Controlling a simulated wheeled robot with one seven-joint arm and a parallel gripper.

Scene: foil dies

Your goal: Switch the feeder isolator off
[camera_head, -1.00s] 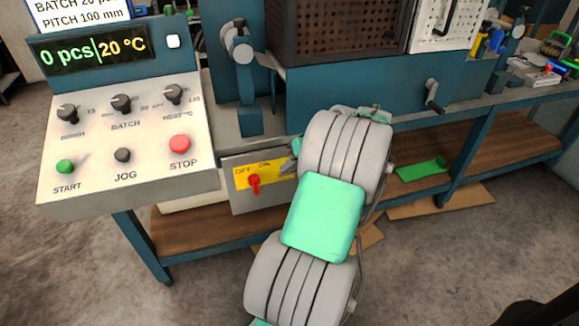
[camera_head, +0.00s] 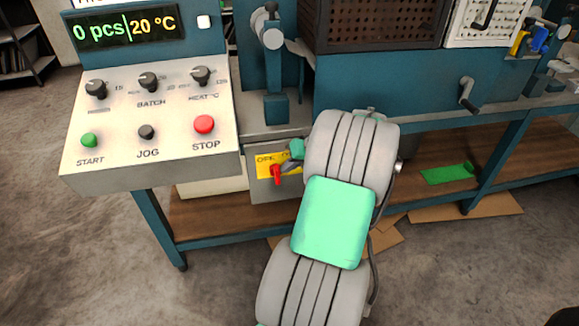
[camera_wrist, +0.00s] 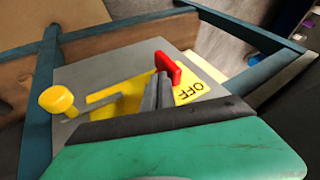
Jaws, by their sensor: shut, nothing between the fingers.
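The feeder isolator is a red handle (camera_head: 277,174) on a yellow plate (camera_head: 264,160), on a grey box (camera_head: 262,187) under the bench. The plate's OFF label is at its left; the ON label is partly hidden by my gripper. My gripper (camera_head: 288,167) is shut and empty, just right of the red handle. In the wrist view the shut fingers (camera_wrist: 157,92) are close beside the red handle (camera_wrist: 168,68), with the OFF label (camera_wrist: 190,92) on the handle's other side. I cannot tell whether they touch. The handle's exact setting is unclear.
A control panel (camera_head: 150,135) with START, JOG and STOP buttons overhangs left of the box. A yellow knob (camera_wrist: 58,100) stands near the plate in the wrist view. A blue bench leg (camera_head: 160,230) and lower wooden shelf (camera_head: 220,215) are nearby.

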